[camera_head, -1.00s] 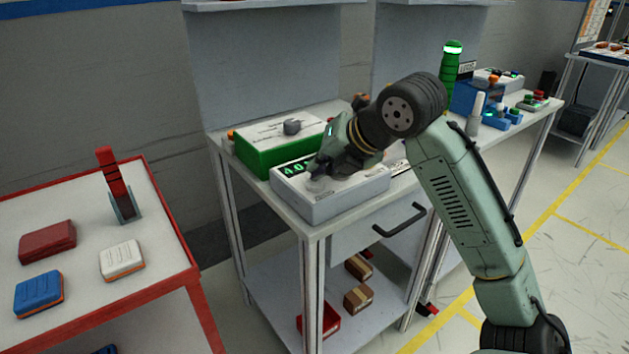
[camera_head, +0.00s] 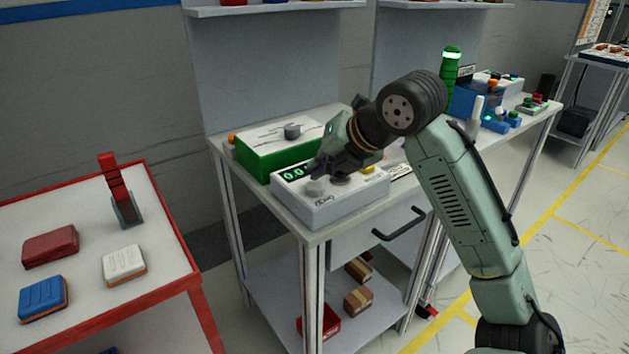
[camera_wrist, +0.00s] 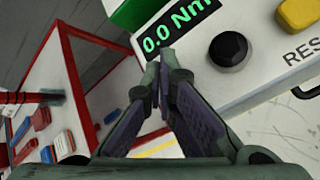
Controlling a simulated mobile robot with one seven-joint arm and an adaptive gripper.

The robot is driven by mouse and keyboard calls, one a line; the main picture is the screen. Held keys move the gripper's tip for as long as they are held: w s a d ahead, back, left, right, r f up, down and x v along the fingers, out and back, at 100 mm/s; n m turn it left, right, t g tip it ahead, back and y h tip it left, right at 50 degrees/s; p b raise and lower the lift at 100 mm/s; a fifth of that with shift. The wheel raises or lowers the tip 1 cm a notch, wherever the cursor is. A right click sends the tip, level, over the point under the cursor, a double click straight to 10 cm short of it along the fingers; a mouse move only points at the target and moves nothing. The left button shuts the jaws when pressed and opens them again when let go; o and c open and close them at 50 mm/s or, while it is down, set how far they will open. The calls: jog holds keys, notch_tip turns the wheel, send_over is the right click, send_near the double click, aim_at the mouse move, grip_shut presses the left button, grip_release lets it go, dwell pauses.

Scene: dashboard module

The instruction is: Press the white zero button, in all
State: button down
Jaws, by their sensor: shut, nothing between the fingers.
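The light grey-white box (camera_head: 330,205) on the bench carries a green-digit display (camera_head: 293,173) reading 0.0. The display shows 0.0 Nm in the wrist view (camera_wrist: 180,27). The pale round zero button (camera_head: 315,188) is on the box's top, with dark lettering in front of it. My gripper (camera_head: 319,171) is shut and empty, pointing down just above and behind the button; a gap seems to show. In the wrist view its fingertips (camera_wrist: 162,57) overlap the display's lower edge. The button is not visible there, apparently hidden by my fingers.
A black knob (camera_wrist: 228,50) and a yellow button (camera_wrist: 298,14) marked RES… sit right of my fingers. A green box (camera_head: 270,158) stands behind the light box. A drawer handle (camera_head: 400,225) juts out in front. A red-edged table (camera_head: 90,285) stands at left.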

aim_at(319, 184)
jog(key=shift+r, duration=0.1)
notch_tip(319, 184, up, 5)
jog(key=p, duration=0.4)
dwell(0.3)
dwell(0.4)
